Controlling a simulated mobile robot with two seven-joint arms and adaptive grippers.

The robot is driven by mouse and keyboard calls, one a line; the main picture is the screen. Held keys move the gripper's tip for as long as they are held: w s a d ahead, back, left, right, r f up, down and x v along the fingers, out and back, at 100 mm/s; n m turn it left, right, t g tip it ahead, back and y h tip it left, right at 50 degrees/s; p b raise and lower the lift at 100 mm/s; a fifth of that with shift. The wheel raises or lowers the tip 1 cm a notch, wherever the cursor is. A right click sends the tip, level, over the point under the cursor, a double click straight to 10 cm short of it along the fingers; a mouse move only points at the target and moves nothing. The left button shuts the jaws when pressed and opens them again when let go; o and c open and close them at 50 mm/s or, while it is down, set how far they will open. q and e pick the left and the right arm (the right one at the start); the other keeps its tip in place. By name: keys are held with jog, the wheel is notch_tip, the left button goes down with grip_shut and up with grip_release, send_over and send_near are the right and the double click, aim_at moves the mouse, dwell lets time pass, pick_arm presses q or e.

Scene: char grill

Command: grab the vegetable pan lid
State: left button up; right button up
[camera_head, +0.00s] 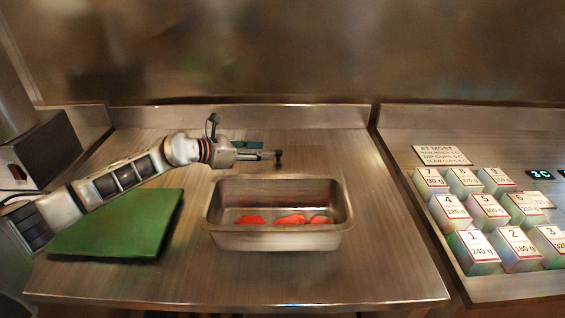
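A metal pan (280,241) stands on the steel counter, with several red pieces (290,219) on its floor. Its top is open and no lid lies on it. My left gripper (276,156) is just behind the pan's far rim, pointing right. A small dark piece shows at its tip; I cannot tell whether it is a fingertip or a knob. A darker brownish patch (315,160) lies on the counter behind the pan; I cannot tell whether it is a lid or a shadow. My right gripper is out of view.
A green board (120,225) lies left of the pan, under my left arm. On the right, several numbered weight-labelled blocks (487,208) stand on a steel surface beside a sign (441,155). A raised steel edge runs along the back. The counter right of the pan is clear.

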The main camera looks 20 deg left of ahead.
aim_at(277, 151)
pick_arm(q)
jog(key=x, duration=0.7)
jog(key=shift+s+f, duration=0.15)
jog(key=shift+f, duration=0.1)
jog(key=shift+c, duration=0.3)
jog(key=shift+r, duration=0.1)
grip_shut()
